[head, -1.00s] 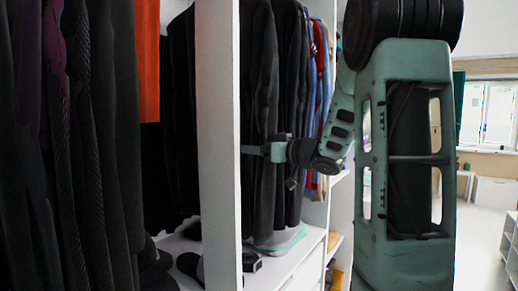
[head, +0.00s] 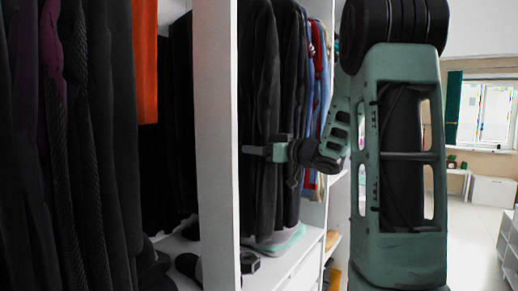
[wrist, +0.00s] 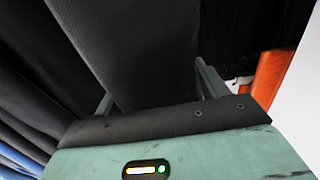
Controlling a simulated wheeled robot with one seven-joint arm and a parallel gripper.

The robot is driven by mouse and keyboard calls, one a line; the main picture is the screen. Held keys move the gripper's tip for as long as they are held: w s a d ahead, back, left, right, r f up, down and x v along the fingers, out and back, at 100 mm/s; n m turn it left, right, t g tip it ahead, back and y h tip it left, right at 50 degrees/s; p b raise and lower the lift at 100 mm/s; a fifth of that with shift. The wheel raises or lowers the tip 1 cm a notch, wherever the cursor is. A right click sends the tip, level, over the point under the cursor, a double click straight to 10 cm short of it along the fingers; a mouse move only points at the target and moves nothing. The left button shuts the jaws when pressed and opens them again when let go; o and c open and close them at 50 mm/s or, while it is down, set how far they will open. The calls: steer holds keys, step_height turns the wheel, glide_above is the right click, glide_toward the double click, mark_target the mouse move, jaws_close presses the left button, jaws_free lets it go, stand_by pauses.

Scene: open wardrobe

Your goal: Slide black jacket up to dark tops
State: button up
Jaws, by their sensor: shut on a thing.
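My gripper (head: 254,150) reaches in past the white upright and is closed on a black jacket (head: 262,85), at about the middle of its height. In the wrist view the jacket (wrist: 130,50) fills the space between the two fingers (wrist: 156,92), one on each side of the cloth. More dark tops (head: 292,75) hang close to the right of the held jacket, partly covered by it. In the wrist view dark cloth also hangs to the left. The hangers and rail are out of view.
A white upright (head: 214,150) stands just left of the gripper. Left of it hang dark garments (head: 90,150) and an orange one (head: 145,60). Blue and red clothes (head: 320,80) hang at the right end. Folded items (head: 275,240) lie on the shelf below.

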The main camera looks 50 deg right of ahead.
steer(key=o, duration=1.6)
steer(key=shift+o, duration=0.2)
steer(key=s+d+b, duration=0.1)
steer(key=s+b, duration=0.4)
steer(key=s, duration=1.2)
steer(key=shift+s+d+b, duration=0.15)
steer(key=shift+s+b, duration=0.05)
steer(key=shift+b, duration=0.15)
